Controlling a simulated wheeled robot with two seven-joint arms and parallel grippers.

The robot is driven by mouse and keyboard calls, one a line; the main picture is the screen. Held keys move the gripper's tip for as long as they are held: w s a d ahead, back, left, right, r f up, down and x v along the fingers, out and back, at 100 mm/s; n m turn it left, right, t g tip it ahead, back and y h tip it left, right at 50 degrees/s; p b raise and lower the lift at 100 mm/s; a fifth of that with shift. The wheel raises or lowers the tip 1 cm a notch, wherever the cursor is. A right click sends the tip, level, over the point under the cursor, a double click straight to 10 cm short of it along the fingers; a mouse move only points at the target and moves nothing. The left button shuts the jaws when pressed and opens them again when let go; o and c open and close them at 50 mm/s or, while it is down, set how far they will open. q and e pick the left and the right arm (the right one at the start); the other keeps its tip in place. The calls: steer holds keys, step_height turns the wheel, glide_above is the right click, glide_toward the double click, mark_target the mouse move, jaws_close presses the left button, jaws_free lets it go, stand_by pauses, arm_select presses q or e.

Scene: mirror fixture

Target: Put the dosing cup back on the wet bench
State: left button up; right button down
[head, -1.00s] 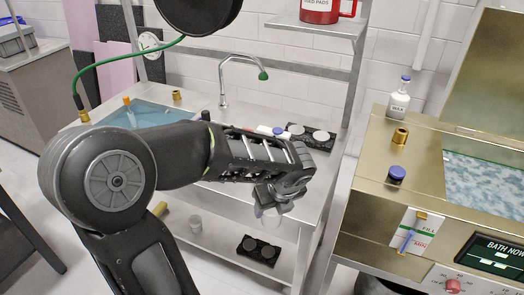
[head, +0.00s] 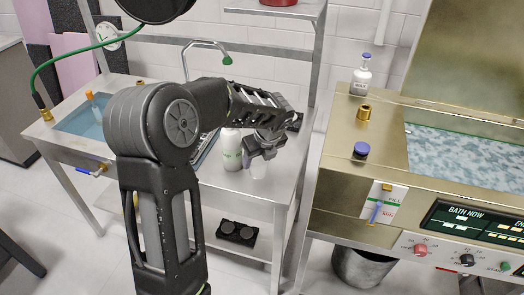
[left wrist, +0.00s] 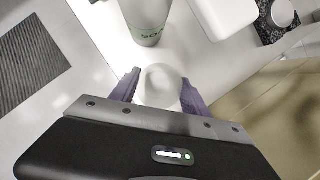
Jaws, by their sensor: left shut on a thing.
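The dosing cup, a small translucent cup (head: 258,170), is held in my left gripper (head: 262,150). In the left wrist view the cup (left wrist: 160,86) sits between the two purple-grey fingers, which are shut on it. In the head view the cup appears over the right front part of the wet bench (head: 228,184), a steel table with a sink at its left. I cannot tell whether the cup's base touches the bench top. My right gripper is not in view.
A brass-coloured bath unit (head: 345,135) stands to the right. A black holder (head: 237,232) is on the lower shelf.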

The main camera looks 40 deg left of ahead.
arm_select(q)
steer(key=w, duration=0.1)
steer(key=w+a, duration=0.1)
steer(key=w, duration=0.2)
steer(key=shift+w+a+p, duration=0.15)
steer(key=shift+a+p, duration=0.1)
steer(key=shift+p, duration=0.1)
steer(key=shift+w+a, duration=0.1)
steer(key=shift+w, duration=0.15)
steer(key=shift+w+f+p, duration=0.1)
steer(key=shift+f+p, duration=0.35)
steer(key=shift+f, duration=1.3)
steer(key=shift+f, duration=0.15)
steer(key=o, duration=1.3)
steer(key=b+v, duration=0.1)
steer(key=v, duration=1.1)
steer(key=shift+r, duration=0.2)
